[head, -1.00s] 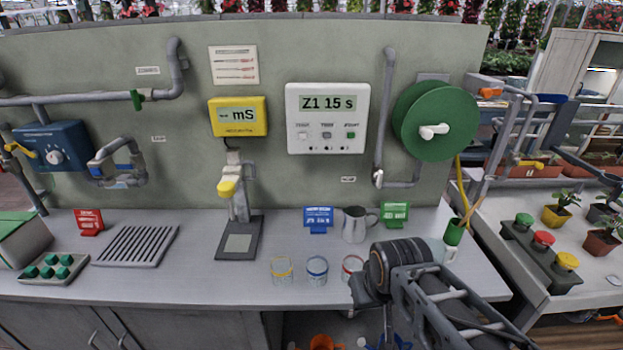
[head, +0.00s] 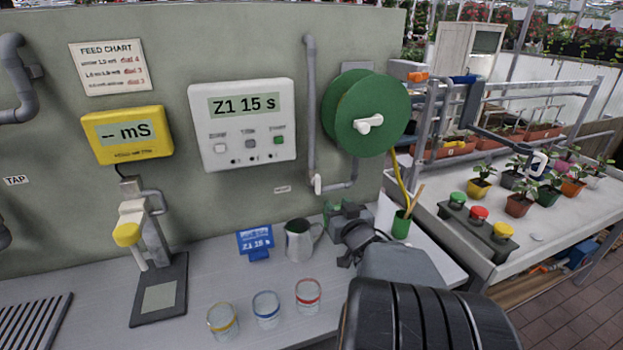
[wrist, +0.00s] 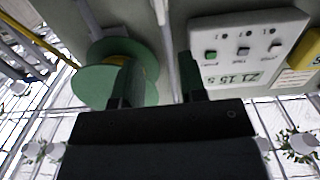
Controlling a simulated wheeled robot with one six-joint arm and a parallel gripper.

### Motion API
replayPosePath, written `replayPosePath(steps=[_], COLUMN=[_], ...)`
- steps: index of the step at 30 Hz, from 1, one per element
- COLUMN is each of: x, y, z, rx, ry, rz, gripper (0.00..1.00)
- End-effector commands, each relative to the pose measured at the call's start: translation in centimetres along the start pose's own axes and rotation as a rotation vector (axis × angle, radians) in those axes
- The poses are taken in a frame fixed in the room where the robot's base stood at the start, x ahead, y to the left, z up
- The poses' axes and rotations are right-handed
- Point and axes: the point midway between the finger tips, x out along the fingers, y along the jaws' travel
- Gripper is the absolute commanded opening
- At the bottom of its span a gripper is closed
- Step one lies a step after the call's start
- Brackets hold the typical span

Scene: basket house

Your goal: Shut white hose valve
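The white hose valve (head: 317,184) is a small pale lever low on the grey vertical pipe (head: 311,110), left of the green hose reel (head: 372,112). It looks upright along the pipe in the head view. My gripper (head: 347,225) is in front of the panel, below and right of the valve, apart from it. In the wrist view my gripper (wrist: 157,72) has its two dark fingers spread with nothing between them. The picture there is upside down, with the reel (wrist: 112,85) at the left and the pipe (wrist: 172,45) between the fingers. I cannot make out the valve there.
A metal jug (head: 299,240), a blue card (head: 255,243) and several glasses (head: 266,308) stand on the bench left of my arm. A green cup (head: 401,225) stands right. The reel's white crank (head: 369,124) sticks out. The panel between the timer (head: 243,122) and pipe is clear.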

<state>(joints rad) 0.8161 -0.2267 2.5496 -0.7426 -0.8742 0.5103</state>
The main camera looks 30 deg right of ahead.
Motion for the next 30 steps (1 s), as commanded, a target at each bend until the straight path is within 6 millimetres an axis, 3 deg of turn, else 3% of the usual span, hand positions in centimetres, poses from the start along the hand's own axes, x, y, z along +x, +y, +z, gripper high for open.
replayPosePath(steps=[5,11,21,30], x=[0.4,2.4,9.1,12.7], y=[0.3,0.2,-0.1,-0.1], z=[-0.3,-0.8,-0.4,-0.5], rx=[0.01,0.012,0.007,0.006], ry=[0.022,0.022,0.024,0.025], rz=[-0.015,-0.018,-0.02,-0.017], gripper=[0.38,0.38,0.38,0.38])
